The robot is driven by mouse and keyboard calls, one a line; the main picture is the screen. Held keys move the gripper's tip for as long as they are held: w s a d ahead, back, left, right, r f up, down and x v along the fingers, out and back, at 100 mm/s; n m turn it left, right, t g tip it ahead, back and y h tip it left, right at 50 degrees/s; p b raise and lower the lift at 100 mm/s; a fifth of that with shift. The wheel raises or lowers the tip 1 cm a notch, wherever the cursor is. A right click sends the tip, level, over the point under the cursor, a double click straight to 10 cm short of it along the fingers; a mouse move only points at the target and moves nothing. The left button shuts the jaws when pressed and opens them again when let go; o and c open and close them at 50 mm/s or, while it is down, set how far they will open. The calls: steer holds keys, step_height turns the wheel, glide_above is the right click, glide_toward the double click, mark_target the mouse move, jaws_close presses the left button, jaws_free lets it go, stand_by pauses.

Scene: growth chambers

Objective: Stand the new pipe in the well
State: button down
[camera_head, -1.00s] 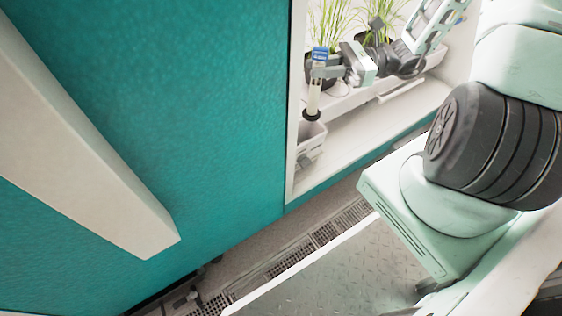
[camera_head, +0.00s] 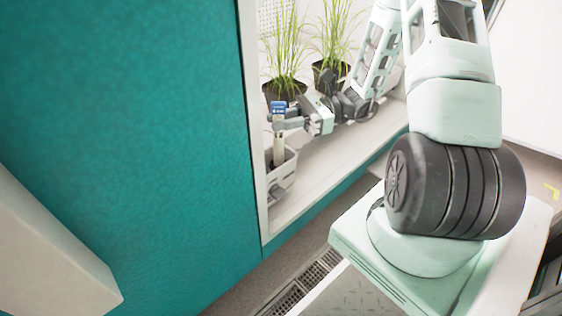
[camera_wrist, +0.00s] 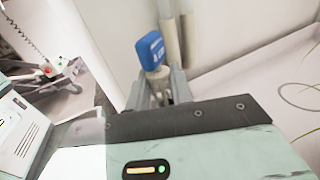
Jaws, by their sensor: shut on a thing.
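The pipe (camera_head: 279,145) is a pale upright tube with a blue labelled cap, inside the open chamber near its left edge. My gripper (camera_head: 280,124) is shut on the pipe just below the blue cap. The pipe's lower end reaches down toward a light grey box (camera_head: 283,179), which may hold the well; I cannot tell whether the end is inside it or in front of it. In the wrist view the pipe's blue cap (camera_wrist: 151,50) stands above my gripper's fingers (camera_wrist: 160,88), and its lower part is hidden.
Two potted grasses (camera_head: 285,85) and (camera_head: 333,72) stand at the back of the chamber, close to my arm. The white chamber floor (camera_head: 318,187) is clear to the right of the box. A teal wall (camera_head: 130,120) borders the opening on the left.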

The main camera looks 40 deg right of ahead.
mark_target(282, 147)
step_height(282, 147, down, 8)
steer(key=b, duration=0.4)
steer(key=shift+f, duration=0.25)
steer(key=shift+r, duration=0.15)
steer(key=c, duration=1.2)
jaws_free()
steer(key=shift+c, duration=0.2)
steer(key=p+v, duration=0.6)
steer(key=v, duration=0.6)
steer(key=shift+p, duration=0.35)
